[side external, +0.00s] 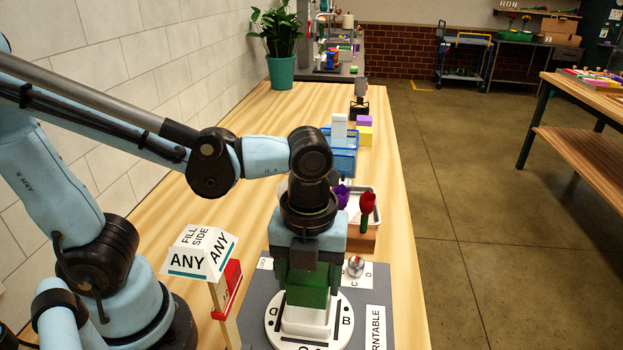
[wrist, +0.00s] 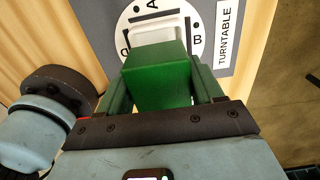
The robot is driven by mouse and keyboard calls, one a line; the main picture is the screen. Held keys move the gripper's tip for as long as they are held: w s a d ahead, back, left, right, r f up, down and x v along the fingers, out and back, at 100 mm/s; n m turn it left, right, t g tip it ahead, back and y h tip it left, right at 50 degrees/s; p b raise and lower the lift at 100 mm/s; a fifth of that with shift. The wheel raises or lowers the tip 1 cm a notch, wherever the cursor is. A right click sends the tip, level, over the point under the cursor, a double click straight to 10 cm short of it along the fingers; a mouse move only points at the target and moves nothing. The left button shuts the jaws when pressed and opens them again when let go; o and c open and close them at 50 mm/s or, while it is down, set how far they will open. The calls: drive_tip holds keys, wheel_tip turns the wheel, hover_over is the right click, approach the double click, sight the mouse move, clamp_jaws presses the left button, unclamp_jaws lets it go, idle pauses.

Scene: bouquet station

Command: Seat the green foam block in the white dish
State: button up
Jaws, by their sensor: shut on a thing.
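The green foam block (wrist: 157,82) is between the two green fingers of my gripper (side external: 306,287), which is shut on it. The white dish (side external: 306,320) sits on the round white turntable disc (side external: 342,318), directly below the block in the side view. In the wrist view the dish (wrist: 158,29) shows beyond the block, which covers its near part. The block's lower end meets the dish's outline in the side view. I cannot tell whether it rests inside or hangs just above.
A "FILL SIDE ANY" sign (side external: 202,250) stands left of the turntable. A silver ball-like knob (side external: 355,266) is right of my gripper. Behind are red (side external: 367,204) and purple flowers, a tray and a blue basket (side external: 343,160). The table's right edge is close.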

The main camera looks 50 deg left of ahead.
drive_tip(key=shift+f, duration=1.7)
drive_tip(key=shift+f, duration=0.1)
drive_tip(key=o, duration=1.2)
drive_tip(key=shift+o, duration=0.5)
drive_tip(key=shift+r, duration=3.5)
drive_tip(key=shift+f, duration=0.15)
drive_tip(key=shift+f, duration=2.75)
